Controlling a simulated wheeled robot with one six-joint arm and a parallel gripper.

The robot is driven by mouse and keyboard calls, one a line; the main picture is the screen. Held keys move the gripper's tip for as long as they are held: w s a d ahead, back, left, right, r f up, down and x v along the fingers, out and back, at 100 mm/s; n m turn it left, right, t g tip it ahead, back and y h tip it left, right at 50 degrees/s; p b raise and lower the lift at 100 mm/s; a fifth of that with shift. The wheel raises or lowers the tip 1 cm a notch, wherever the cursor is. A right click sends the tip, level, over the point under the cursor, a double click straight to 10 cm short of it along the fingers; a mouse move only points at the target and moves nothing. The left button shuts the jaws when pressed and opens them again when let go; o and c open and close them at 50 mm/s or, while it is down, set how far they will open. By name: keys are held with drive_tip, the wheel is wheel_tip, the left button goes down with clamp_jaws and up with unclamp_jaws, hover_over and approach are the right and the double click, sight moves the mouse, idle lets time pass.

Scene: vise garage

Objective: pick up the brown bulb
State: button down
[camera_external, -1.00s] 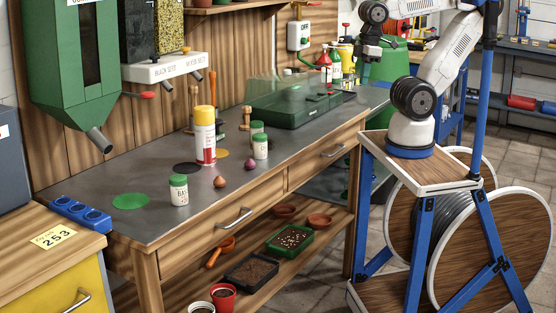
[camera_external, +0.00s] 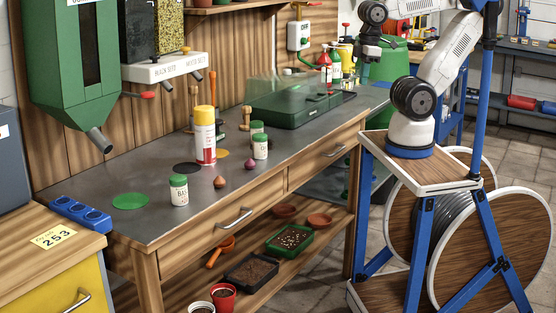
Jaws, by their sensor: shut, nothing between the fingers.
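The brown bulb (camera_external: 219,182) is small and round with a pointed top. It lies on the grey bench top (camera_external: 140,218) near the front edge, between a white jar with a green lid and a purple bulb (camera_external: 249,164). My gripper (camera_external: 370,54) is at the upper right, above the far right end of the bench, well away from the bulb. It is small in the picture and empty.
The white jar (camera_external: 180,190) stands left of the bulb. A green box with a clear lid (camera_external: 292,108) lies at the back right. The front edge near the bulb is clear.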

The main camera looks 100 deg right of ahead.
drive_tip(key=c, duration=0.9)
unclamp_jaws()
drive_tip(key=shift+c, duration=0.2)
drive_tip(key=shift+w, duration=0.1)
drive_tip(key=w+a+f+t+y, duration=0.1)
drive_tip(key=w+a+f+t, duration=0.1)
drive_tip(key=w+a, duration=0.5)
drive_tip(key=w+a+f+t+y, duration=0.1)
drive_tip(key=w+a+f+t, duration=0.1)
drive_tip(key=w, duration=1)
drive_tip(key=w+a+f+t+y, duration=0.1)
drive_tip(key=w+a+f+t, duration=0.1)
drive_tip(key=w+a, duration=0.5)
drive_tip(key=t+h, duration=0.2)
drive_tip(key=t, duration=0.1)
approach(219, 181)
drive_tip(key=shift+w+d+f+m+t+h, duration=0.1)
drive_tip(key=shift+w+f+m+t+h, duration=0.3)
drive_tip(key=shift+w+f, duration=0.65)
drive_tip(key=shift+w+f+m+t+h, duration=0.2)
drive_tip(key=shift+w+f+t+h, duration=0.4)
drive_tip(key=shift+w+f, duration=0.45)
drive_tip(key=shift+w+f+m+t+h, duration=0.3)
drive_tip(key=shift+w+f+t+h, duration=0.15)
drive_tip(key=shift+w+f, duration=0.55)
